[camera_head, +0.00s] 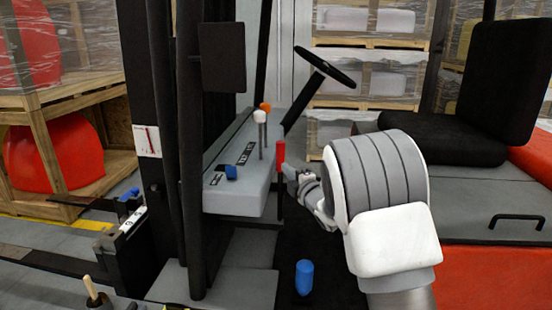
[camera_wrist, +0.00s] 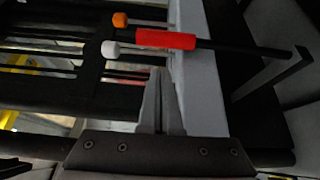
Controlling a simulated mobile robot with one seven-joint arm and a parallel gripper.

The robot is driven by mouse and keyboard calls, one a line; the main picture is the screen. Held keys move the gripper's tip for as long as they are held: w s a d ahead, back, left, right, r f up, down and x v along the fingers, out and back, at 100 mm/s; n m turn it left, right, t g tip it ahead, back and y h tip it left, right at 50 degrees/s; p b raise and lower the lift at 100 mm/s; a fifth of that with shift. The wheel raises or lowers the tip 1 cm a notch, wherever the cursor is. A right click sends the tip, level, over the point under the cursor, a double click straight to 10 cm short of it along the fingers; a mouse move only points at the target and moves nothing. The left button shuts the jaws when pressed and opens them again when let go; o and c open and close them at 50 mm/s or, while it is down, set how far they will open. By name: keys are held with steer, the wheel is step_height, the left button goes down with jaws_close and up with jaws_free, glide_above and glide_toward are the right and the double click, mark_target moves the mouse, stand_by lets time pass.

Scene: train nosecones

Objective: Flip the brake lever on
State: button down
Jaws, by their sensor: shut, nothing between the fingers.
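A lever with a red grip on a dark rod (camera_head: 281,152) stands upright at the right side of the grey console (camera_head: 238,200); I take it as the brake lever, though no readable label confirms this. In the wrist view the red grip (camera_wrist: 166,40) lies across the picture, just beyond my fingertips. My gripper (camera_head: 288,172) is right beside the lever, on its right. In the wrist view its fingers (camera_wrist: 158,75) are together and hold nothing. Whether the fingertips touch the lever I cannot tell.
Levers with a white knob (camera_head: 260,117) and an orange knob (camera_head: 266,106) stand behind the red grip. A blue knob (camera_head: 231,172) is on the console. A steering wheel (camera_head: 325,67) is above, a black seat (camera_head: 450,140) at right, and a blue-topped pedal or knob (camera_head: 304,277) below.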

stand_by(0.3)
steer(key=x, duration=1)
steer(key=shift+d, duration=0.2)
